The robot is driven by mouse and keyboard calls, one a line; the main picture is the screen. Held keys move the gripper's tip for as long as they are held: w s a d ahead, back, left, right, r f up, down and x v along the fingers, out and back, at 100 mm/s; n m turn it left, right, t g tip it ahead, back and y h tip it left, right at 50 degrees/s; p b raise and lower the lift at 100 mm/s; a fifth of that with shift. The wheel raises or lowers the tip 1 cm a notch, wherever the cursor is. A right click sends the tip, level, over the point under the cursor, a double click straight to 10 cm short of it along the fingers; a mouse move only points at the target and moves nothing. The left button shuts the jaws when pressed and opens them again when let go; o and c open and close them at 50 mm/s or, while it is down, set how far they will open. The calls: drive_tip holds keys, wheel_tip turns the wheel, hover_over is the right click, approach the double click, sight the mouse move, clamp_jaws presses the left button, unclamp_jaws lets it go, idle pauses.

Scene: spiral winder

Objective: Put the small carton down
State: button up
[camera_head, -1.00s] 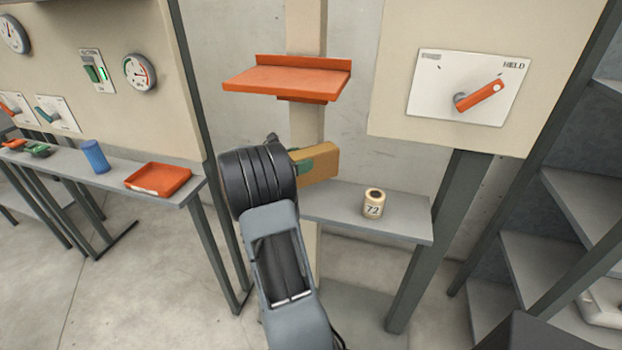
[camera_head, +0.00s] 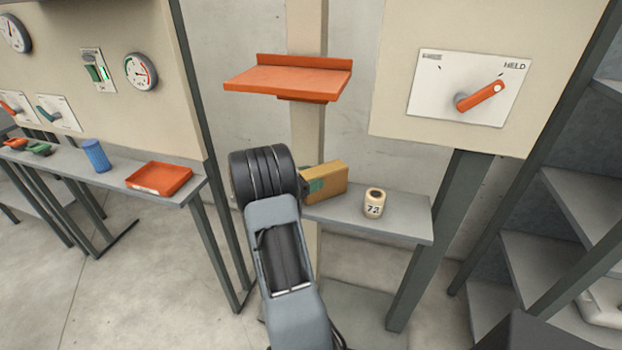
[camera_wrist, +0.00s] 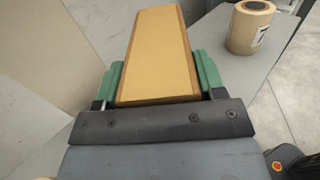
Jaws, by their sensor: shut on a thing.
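The small carton (camera_head: 328,182) is a tan box. In the head view it is at the left part of the grey shelf (camera_head: 405,222), low over it or touching it; I cannot tell which. My gripper (camera_head: 314,186) is shut on the carton, mostly hidden behind my black wrist. In the wrist view the carton (camera_wrist: 158,55) lies between the two green fingers of my gripper (camera_wrist: 158,82) and points away from me.
A cream roll marked 72 (camera_head: 375,202) stands on the shelf, right of the carton. An orange ledge (camera_head: 290,80) is above. A bench at left holds an orange tray (camera_head: 160,178) and a blue cylinder (camera_head: 96,156). The shelf's right end is clear.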

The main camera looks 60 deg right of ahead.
drive_tip(key=shift+f, duration=0.15)
drive_tip(key=o, duration=1.1)
drive_tip(key=shift+r, duration=0.25)
drive_tip(key=b+v, duration=0.2)
drive_tip(key=v, duration=1)
drive_tip(key=s+a+m+t+y, duration=0.3)
drive_tip(key=a+m+t+y, duration=0.1)
drive_tip(key=a, duration=0.6)
drive_tip(key=s+a+m+t+y, duration=0.3)
drive_tip(key=a+y, duration=0.3)
drive_tip(key=a, duration=0.5)
drive_tip(key=s+a+r+m+t+y, duration=0.1)
drive_tip(key=s+a+m+t+y, duration=0.2)
drive_tip(key=a, duration=0.7)
drive_tip(key=m+t+y, duration=0.1)
drive_tip(key=m+y, duration=0.1)
drive_tip(key=y, duration=0.1)
drive_tip(key=shift+s+a+m+t, duration=0.2)
drive_tip(key=shift+a+m+t, duration=0.1)
drive_tip(key=shift+t, duration=0.1)
